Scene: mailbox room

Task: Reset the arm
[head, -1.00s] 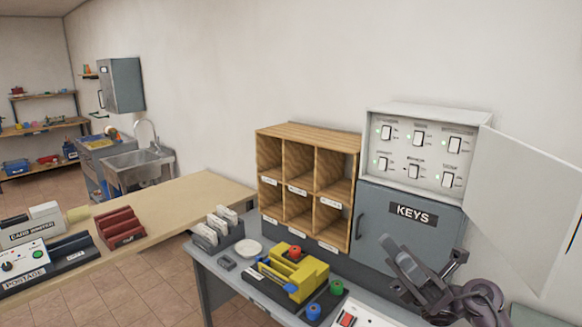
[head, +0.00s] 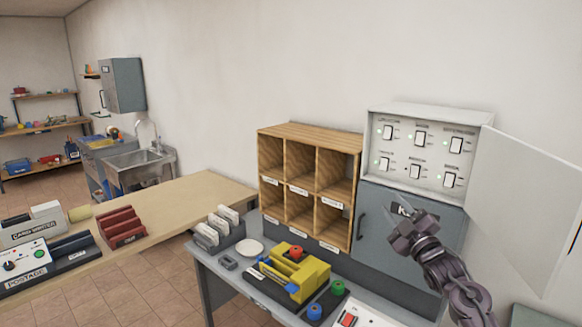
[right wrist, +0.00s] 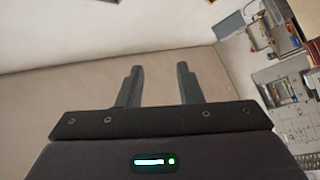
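My right gripper (head: 408,232) is in front of the grey KEYS cabinet (head: 375,225) at the right of the head view and covers part of its label. In the right wrist view the two fingers of the right gripper (right wrist: 159,85) stand apart with nothing between them. A plain pale surface lies behind them. My left gripper is in neither view.
A switch panel box (head: 428,152) with its door (head: 525,205) swung open is above the cabinet. A wooden pigeonhole shelf (head: 309,140) and a yellow device (head: 303,278) are on the grey desk (head: 225,290). A beige counter (head: 185,202) stands at left.

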